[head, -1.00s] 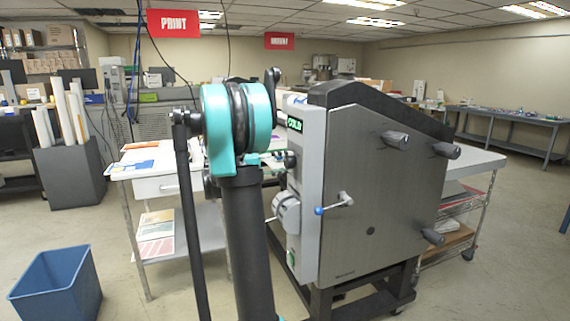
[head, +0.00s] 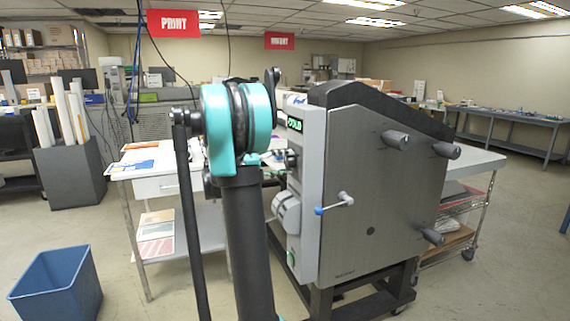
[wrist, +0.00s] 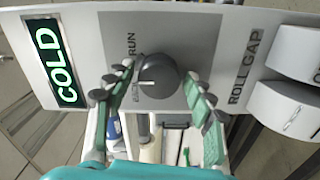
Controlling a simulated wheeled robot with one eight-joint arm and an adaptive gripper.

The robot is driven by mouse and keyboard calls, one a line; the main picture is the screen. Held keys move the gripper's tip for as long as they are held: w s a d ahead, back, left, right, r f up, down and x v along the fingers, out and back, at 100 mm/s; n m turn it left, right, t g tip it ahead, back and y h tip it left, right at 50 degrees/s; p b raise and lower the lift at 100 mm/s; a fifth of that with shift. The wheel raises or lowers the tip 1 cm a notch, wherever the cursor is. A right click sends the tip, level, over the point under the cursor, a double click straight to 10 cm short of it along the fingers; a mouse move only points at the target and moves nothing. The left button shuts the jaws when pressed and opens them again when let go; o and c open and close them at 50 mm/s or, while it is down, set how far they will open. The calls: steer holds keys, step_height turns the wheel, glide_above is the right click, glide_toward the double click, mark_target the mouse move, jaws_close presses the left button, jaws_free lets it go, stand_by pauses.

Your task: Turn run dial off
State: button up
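The run dial (wrist: 160,78) is a dark grey round knob on a grey panel, with the word RUN beside it. A pale pointer mark on its face points left in the wrist view, near a small label too small to read. My gripper (wrist: 158,80) is open, with one padded finger on each side of the dial, close to its edge; I cannot tell whether they touch it. In the head view, the laminator (head: 385,190) stands right of my arm, which hides most of the gripper.
A lit green COLD display (wrist: 55,62) and a white roll gap control (wrist: 290,108) flank the dial. A blue-tipped crank handle (head: 335,204) sticks out of the laminator's side. A blue bin (head: 57,287) stands on the floor at left.

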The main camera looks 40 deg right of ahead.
stand_by(0.3)
steer(key=v, duration=1.2)
